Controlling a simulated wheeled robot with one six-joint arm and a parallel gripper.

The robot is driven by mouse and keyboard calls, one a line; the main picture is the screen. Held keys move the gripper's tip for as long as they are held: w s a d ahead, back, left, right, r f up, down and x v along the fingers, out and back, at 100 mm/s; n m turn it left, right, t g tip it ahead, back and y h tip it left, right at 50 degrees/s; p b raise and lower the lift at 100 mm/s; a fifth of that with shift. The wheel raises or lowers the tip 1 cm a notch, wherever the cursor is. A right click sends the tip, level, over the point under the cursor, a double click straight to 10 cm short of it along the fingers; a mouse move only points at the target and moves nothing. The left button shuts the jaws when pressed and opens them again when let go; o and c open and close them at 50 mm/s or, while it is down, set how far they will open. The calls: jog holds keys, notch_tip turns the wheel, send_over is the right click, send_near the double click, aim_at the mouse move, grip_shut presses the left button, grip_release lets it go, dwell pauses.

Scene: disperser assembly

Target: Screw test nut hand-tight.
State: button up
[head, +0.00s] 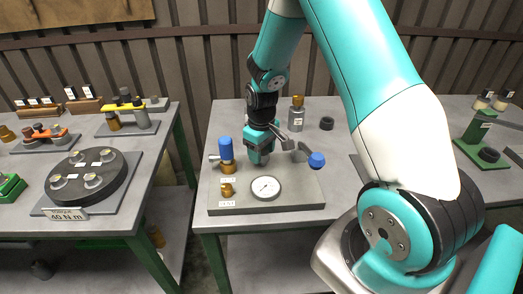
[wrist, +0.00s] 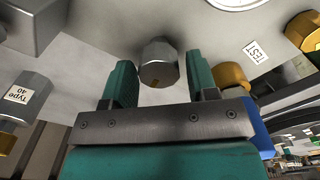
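A short grey metal cylinder (wrist: 158,60), which may be the test nut, stands between the fingertips of my gripper (wrist: 160,66) in the wrist view. Narrow gaps show at its sides, so the fingers appear open around it. Its near face is dark with a small brass-coloured spot. In the head view my gripper (head: 262,156) points down over the back part of the grey test plate (head: 300,199), behind the dial gauge (head: 265,187). The cylinder is mostly hidden there by my gripper.
A blue-handled fitting (head: 226,150) and a brass fitting (head: 227,190) stand left of my gripper; another blue-ended handle (head: 316,160) is on its right. A brass-topped grey part (head: 296,115) and a dark ring (head: 327,123) stand behind. The left table (head: 120,205) holds more parts.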

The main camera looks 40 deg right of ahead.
jog(key=c, duration=0.6)
jog(key=shift+m, duration=0.3)
jog(key=m, duration=0.3)
jog(key=shift+d, duration=0.1)
jog(key=shift+m, duration=2.1)
jog(key=o, duration=0.9)
jog(key=shift+r, duration=0.1)
